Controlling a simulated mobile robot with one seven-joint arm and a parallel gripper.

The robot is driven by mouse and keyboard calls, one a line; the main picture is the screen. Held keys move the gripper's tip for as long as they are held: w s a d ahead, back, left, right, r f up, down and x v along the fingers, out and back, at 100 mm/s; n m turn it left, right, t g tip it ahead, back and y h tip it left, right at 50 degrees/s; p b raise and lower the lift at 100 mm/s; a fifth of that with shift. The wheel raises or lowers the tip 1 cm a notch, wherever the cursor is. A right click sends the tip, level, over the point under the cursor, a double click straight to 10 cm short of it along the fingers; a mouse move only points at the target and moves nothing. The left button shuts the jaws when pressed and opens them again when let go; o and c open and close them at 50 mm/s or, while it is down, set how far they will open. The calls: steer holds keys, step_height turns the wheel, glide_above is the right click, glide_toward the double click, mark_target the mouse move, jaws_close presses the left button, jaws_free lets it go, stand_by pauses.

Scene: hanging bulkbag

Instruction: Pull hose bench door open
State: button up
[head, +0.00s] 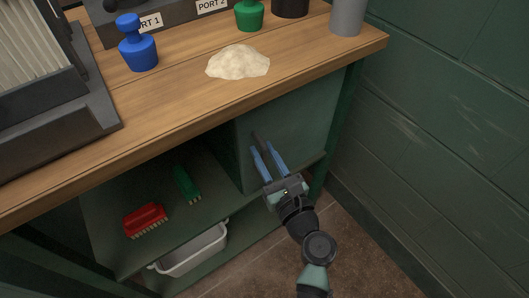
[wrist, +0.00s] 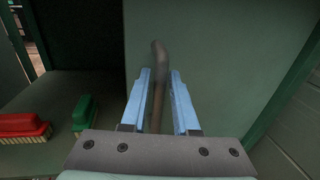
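The hose bench door is a plain green panel (head: 304,112) under the right end of the wooden bench top. It looks shut, and it also fills the middle of the wrist view (wrist: 218,60). A dark bar handle (wrist: 158,55) stands upright on it. My gripper (head: 261,146) is at the door with its two blue fingers pointing at the panel. In the wrist view the handle lies between the fingers, with a gap showing on the right side. The fingers are open; whether the left one touches the handle I cannot tell. The handle's lower part is partly hidden.
The bench top (head: 180,98) carries a white powder heap (head: 238,62), a blue plug (head: 138,45), a green plug (head: 249,14) and a grey cylinder (head: 348,16). The open shelf at left holds a red brush (head: 145,220) and a green brush (head: 187,184); a white tub (head: 192,254) sits below. A green wall (head: 440,130) stands at right.

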jaws_close()
stand_by(1.1)
